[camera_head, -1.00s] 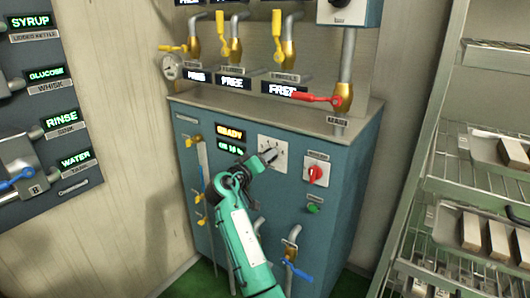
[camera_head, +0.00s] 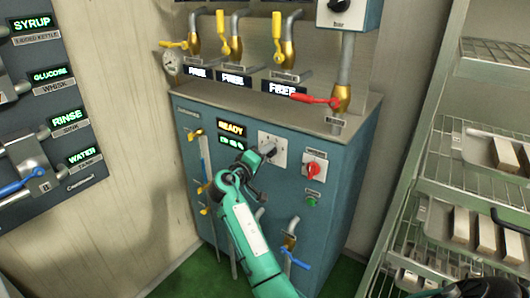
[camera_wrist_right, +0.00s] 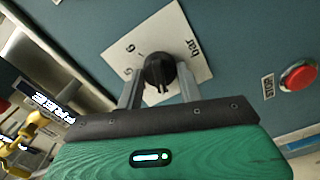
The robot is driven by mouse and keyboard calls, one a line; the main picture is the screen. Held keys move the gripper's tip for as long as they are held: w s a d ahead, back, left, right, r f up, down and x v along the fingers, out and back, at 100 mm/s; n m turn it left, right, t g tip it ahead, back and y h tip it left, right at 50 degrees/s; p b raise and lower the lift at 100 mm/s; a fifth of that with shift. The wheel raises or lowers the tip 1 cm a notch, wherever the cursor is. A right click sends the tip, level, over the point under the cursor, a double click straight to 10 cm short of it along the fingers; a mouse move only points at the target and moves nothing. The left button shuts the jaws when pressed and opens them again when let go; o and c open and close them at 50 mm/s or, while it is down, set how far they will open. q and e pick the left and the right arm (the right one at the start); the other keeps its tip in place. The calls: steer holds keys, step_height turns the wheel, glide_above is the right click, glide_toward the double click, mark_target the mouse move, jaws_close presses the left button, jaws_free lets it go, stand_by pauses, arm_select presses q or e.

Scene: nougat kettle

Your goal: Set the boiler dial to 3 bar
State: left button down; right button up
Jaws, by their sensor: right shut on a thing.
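The boiler dial is a black round knob (camera_wrist_right: 159,72) on a white plate (camera_wrist_right: 187,42) marked with digits and the word "bar". In the head view the white dial plate (camera_head: 279,144) sits on the front of the teal boiler cabinet (camera_head: 260,215), right of the green display. My right gripper (camera_wrist_right: 160,88) has one finger on each side of the knob and is shut on it. I cannot read where the knob points.
Yellow-handled valves and a red lever (camera_head: 315,98) stand above the cabinet. A wire rack (camera_head: 440,180) is at the right; a dark control panel (camera_head: 50,110) is at the left.

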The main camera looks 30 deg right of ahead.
arm_select(q)
steer(key=shift+f, duration=0.15)
arm_select(e)
steer(key=o, duration=1)
arm_select(q)
steer(key=shift+w, duration=0.1)
